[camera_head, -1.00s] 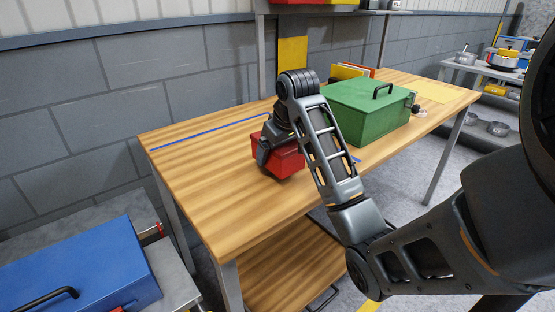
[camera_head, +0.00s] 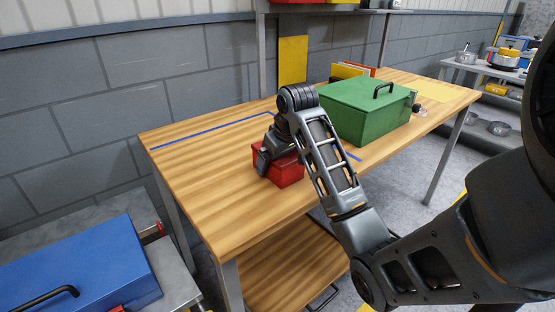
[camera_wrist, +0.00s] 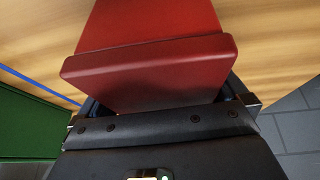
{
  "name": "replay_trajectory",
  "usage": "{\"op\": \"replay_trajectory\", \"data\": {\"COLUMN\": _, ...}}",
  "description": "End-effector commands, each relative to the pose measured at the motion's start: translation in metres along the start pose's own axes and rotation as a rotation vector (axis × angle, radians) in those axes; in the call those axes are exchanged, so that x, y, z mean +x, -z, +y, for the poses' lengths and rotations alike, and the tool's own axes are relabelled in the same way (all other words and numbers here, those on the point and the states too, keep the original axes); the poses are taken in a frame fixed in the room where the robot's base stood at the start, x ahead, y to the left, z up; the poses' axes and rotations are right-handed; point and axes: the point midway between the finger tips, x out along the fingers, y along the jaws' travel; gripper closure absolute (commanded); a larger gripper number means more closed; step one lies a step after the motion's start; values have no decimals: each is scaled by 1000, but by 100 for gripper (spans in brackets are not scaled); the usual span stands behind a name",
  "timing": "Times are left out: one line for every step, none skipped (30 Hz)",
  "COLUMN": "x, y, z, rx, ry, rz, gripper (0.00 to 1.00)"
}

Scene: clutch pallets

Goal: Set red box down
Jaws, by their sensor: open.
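The red box (camera_head: 287,170) rests on the wooden workbench (camera_head: 205,185), near the bench's front edge and left of the green toolbox. My gripper (camera_head: 262,160) is at the box's upper left side, partly hidden by my own wrist in the head view. In the wrist view the red box (camera_wrist: 150,75) fills the middle, with a raised lip or handle across it, close in front of the gripper body (camera_wrist: 165,125). The jaws are open and still around or right beside the box; the fingertips are mostly hidden.
A green toolbox (camera_head: 362,112) with a black handle stands right of my arm on the bench. Blue tape lines (camera_head: 205,132) mark the top. A blue box (camera_head: 75,265) sits on a lower cart at left. The bench's left part is clear.

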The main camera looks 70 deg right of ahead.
Motion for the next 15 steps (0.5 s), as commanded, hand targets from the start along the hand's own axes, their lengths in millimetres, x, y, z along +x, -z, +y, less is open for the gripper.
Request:
{"op": "replay_trajectory", "data": {"x": -5, "y": 1, "z": 0, "rx": -1, "ry": 0, "rz": 3, "gripper": 0}}
{"op": "replay_trajectory", "data": {"x": -8, "y": 1, "z": 0, "rx": -1, "ry": 0, "rz": 3, "gripper": 0}}
{"op": "replay_trajectory", "data": {"x": -14, "y": 1, "z": 0, "rx": -1, "ry": 0, "rz": 3, "gripper": 0}}
{"op": "replay_trajectory", "data": {"x": -19, "y": 2, "z": 0, "rx": -1, "ry": -1, "rz": 5, "gripper": 0}}
{"op": "replay_trajectory", "data": {"x": -25, "y": 2, "z": 0, "rx": -1, "ry": -1, "rz": 4, "gripper": 0}}
{"op": "replay_trajectory", "data": {"x": -33, "y": 2, "z": 0, "rx": -1, "ry": -1, "rz": 6, "gripper": 0}}
{"op": "replay_trajectory", "data": {"x": -41, "y": 2, "z": 0, "rx": -1, "ry": -1, "rz": 4, "gripper": 0}}
{"op": "replay_trajectory", "data": {"x": -48, "y": 3, "z": 0, "rx": -1, "ry": -1, "rz": 5, "gripper": 0}}
{"op": "replay_trajectory", "data": {"x": -58, "y": 3, "z": 0, "rx": -1, "ry": -1, "rz": 5, "gripper": 0}}
{"op": "replay_trajectory", "data": {"x": -64, "y": 3, "z": 0, "rx": -2, "ry": -1, "rz": 5, "gripper": 0}}
{"op": "replay_trajectory", "data": {"x": -70, "y": 3, "z": 0, "rx": -1, "ry": 0, "rz": 2, "gripper": 0}}
{"op": "replay_trajectory", "data": {"x": -76, "y": 3, "z": 0, "rx": 0, "ry": 1, "rz": 0, "gripper": 0}}
{"op": "replay_trajectory", "data": {"x": -79, "y": 3, "z": 0, "rx": 1, "ry": 1, "rz": -1, "gripper": 0}}
{"op": "replay_trajectory", "data": {"x": -83, "y": 2, "z": 1, "rx": 2, "ry": 1, "rz": -1, "gripper": 0}}
{"op": "replay_trajectory", "data": {"x": -87, "y": 2, "z": 1, "rx": 2, "ry": 1, "rz": -1, "gripper": 0}}
